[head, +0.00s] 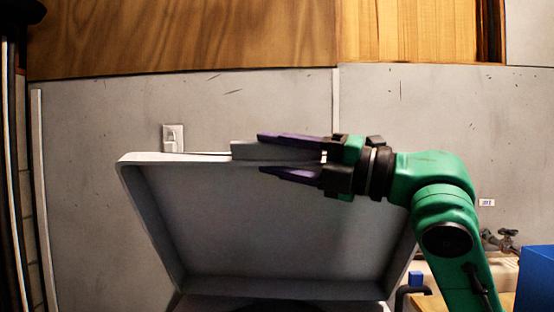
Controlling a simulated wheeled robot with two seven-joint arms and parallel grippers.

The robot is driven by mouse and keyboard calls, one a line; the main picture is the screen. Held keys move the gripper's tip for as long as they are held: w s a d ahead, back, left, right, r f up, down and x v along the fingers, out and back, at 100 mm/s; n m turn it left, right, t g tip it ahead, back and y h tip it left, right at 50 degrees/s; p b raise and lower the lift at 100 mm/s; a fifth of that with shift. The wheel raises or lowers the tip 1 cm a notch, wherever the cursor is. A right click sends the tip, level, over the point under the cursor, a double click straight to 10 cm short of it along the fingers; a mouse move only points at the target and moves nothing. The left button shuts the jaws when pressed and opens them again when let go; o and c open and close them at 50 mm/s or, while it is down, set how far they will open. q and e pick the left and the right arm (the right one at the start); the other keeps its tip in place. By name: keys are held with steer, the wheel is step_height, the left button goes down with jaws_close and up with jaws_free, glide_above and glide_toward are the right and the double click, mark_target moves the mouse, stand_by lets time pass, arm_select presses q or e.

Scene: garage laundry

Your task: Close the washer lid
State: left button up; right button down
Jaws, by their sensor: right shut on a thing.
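The washer lid (270,230) stands raised in the middle of the head view, its grey inner face with a raised rim towards me. My right gripper (260,154) comes in from the right at the lid's top edge. Its two purple fingers lie one above and one below a grey piece on that edge, and it is shut on the lid there. The washer body is almost wholly hidden; only a dark strip shows below the lid at the bottom of the view. My left gripper is not in view.
A grey wall with a white outlet (173,138) stands behind the lid, with wooden panels (190,35) above. Taps (500,239) and a blue box (537,278) are at the lower right. The wall area left of the lid is clear.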

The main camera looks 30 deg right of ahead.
steer(key=shift+r, duration=0.15)
steer(key=c, duration=0.7)
jaws_free()
steer(key=shift+o, duration=0.9)
steer(key=shift+s+a, duration=0.1)
steer(key=shift+s, duration=0.05)
steer(key=shift+s+a, duration=0.1)
steer(key=shift+a, duration=0.05)
steer(key=shift+r, duration=0.1)
